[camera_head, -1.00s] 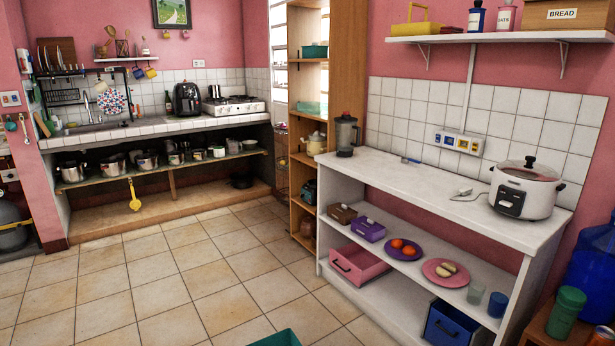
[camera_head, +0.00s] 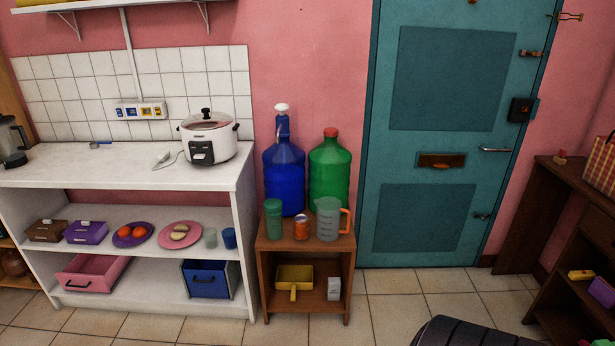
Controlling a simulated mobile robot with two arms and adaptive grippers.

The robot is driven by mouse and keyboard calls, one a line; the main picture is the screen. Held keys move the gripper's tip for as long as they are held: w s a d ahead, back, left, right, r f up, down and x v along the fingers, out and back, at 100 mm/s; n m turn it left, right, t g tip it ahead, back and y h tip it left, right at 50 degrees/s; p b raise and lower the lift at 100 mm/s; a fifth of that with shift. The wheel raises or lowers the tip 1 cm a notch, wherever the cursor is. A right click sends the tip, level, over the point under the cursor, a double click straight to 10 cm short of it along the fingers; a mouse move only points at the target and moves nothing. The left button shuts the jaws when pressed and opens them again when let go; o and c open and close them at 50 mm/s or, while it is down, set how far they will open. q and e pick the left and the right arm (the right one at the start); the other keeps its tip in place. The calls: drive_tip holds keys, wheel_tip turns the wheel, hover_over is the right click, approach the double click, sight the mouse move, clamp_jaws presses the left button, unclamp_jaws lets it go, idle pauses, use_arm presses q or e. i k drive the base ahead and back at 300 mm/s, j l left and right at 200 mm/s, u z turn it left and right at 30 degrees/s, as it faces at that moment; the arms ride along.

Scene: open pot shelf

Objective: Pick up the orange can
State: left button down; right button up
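A small orange can (camera_head: 301,227) stands upright on top of a low brown wooden stand (camera_head: 347,246), right of the white shelf unit. It sits between a green tumbler (camera_head: 273,219) on its left and a clear measuring jug with an orange handle (camera_head: 328,219) on its right. Two large bottles, one blue (camera_head: 284,177) and one green (camera_head: 330,172), stand behind it. Neither of my grippers is in view.
A white shelf unit (camera_head: 120,168) with a rice cooker (camera_head: 208,138) stands at left. A teal door (camera_head: 428,130) is at right. A dark, ribbed rounded object (camera_head: 470,333) shows at the bottom edge.

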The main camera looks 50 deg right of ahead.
sight(301, 221)
drive_tip(key=z, duration=1.6)
